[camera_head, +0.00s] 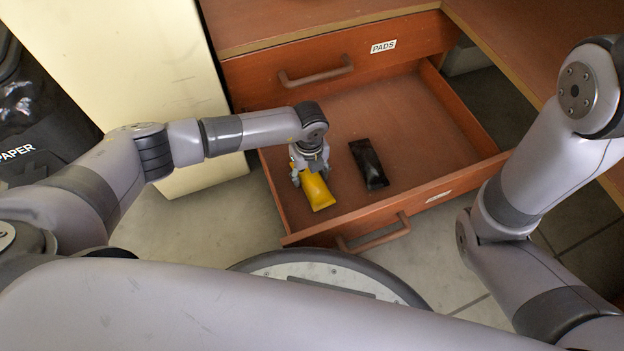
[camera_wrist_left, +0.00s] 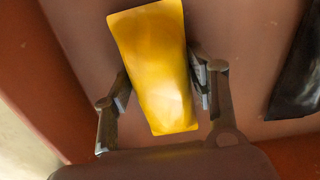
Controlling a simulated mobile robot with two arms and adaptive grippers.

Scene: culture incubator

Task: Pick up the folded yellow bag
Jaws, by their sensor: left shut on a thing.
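The folded yellow bag (camera_head: 318,192) is in the left part of the open lower drawer in the head view. It fills the middle of the left wrist view (camera_wrist_left: 155,65) as a flat yellow packet. My left gripper (camera_head: 311,172) reaches down into the drawer over the bag. In the left wrist view its two fingers (camera_wrist_left: 162,100) stand on either side of the bag's near part, shut on it. I cannot tell whether the bag is clear of the drawer floor. My right gripper is not in view; only the right arm shows.
A folded black bag (camera_head: 369,164) lies in the drawer to the right of the yellow one. The open drawer (camera_head: 428,190) has walls all around. A closed drawer labelled PADS (camera_head: 345,62) is above it. A pale cabinet (camera_head: 130,60) and a black PAPER bin (camera_head: 45,145) stand left.

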